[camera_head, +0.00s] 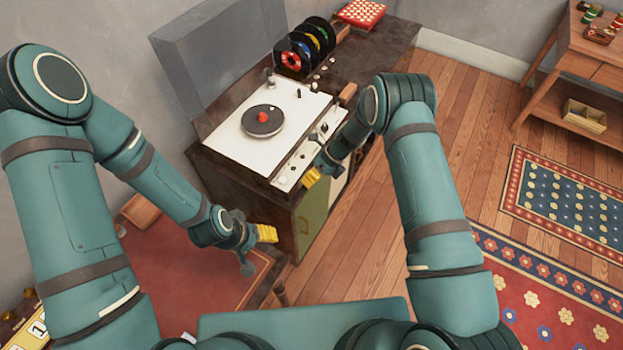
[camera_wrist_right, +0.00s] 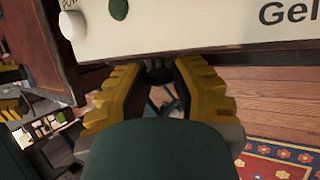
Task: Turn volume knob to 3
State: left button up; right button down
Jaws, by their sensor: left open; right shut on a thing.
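The record player (camera_head: 262,125) has a white top with a black disc and a sloping white control panel (camera_head: 296,157) along its front edge. My right gripper (camera_head: 311,176) is at this panel's front edge. In the right wrist view its yellow fingers (camera_wrist_right: 159,72) are shut on a dark knob (camera_wrist_right: 158,76), mostly hidden between them. I cannot read the knob's label or setting. A white power knob (camera_wrist_right: 73,24) and a green round light (camera_wrist_right: 118,9) sit on the panel to the left. My left gripper (camera_head: 265,233) is open and empty, away from the player.
The player's grey lid (camera_head: 225,50) stands raised behind it. A rack of coloured records (camera_head: 305,45) and a red-and-white box (camera_head: 362,12) stand further along the cabinet. A red-topped table (camera_head: 190,265) lies below my left gripper.

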jog(key=c, duration=0.7)
grip_release()
jog(key=shift+s+d+f, duration=0.1)
jog(key=shift+s, duration=0.05)
jog(key=shift+c, duration=0.2)
jog(key=v, duration=1.2)
